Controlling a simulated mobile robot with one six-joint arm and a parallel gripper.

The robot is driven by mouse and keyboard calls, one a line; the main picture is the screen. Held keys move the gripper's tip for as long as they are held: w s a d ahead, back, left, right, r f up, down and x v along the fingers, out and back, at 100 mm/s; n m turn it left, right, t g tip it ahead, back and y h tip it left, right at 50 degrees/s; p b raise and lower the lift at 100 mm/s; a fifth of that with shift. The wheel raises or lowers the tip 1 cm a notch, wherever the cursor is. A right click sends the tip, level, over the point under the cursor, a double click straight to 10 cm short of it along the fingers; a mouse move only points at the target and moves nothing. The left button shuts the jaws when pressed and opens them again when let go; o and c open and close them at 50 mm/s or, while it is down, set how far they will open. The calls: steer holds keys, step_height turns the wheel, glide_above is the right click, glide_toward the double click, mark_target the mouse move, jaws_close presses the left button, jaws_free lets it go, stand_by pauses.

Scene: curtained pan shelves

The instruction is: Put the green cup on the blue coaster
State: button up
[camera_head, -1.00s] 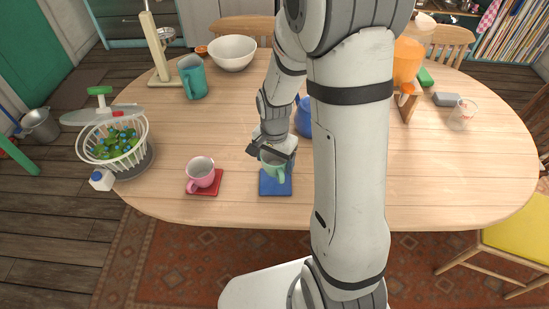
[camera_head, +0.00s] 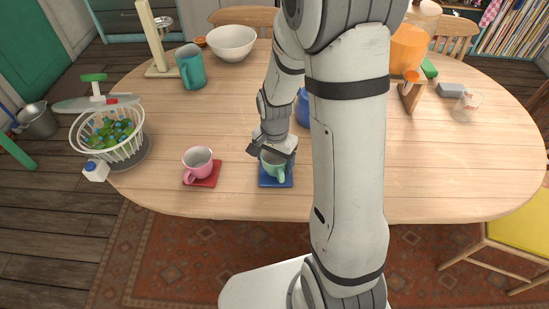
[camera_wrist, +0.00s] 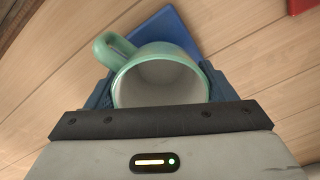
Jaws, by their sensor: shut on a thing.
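The green cup (camera_head: 274,164) is upright over the blue coaster (camera_head: 275,182) at the front edge of the table. My gripper (camera_head: 272,150) is shut on the cup from behind. In the wrist view the green cup (camera_wrist: 160,75) sits between the two fingers, its handle toward the upper left. The blue coaster (camera_wrist: 172,28) shows beyond the cup. The cup hides part of the coaster, and I cannot tell whether its base touches it.
A pink cup (camera_head: 197,162) stands on a red coaster (camera_head: 207,178) to the left. A blue object (camera_head: 302,108) is partly hidden behind my arm.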

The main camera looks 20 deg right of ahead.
steer(key=shift+f+b, duration=0.4)
steer(key=shift+f, duration=0.15)
steer(key=shift+f, duration=0.2)
steer(key=o, duration=1.1)
steer(key=shift+r, duration=0.1)
step_height(320, 180, up, 8)
steer(key=shift+f, duration=0.2)
jaws_close()
stand_by(1.0)
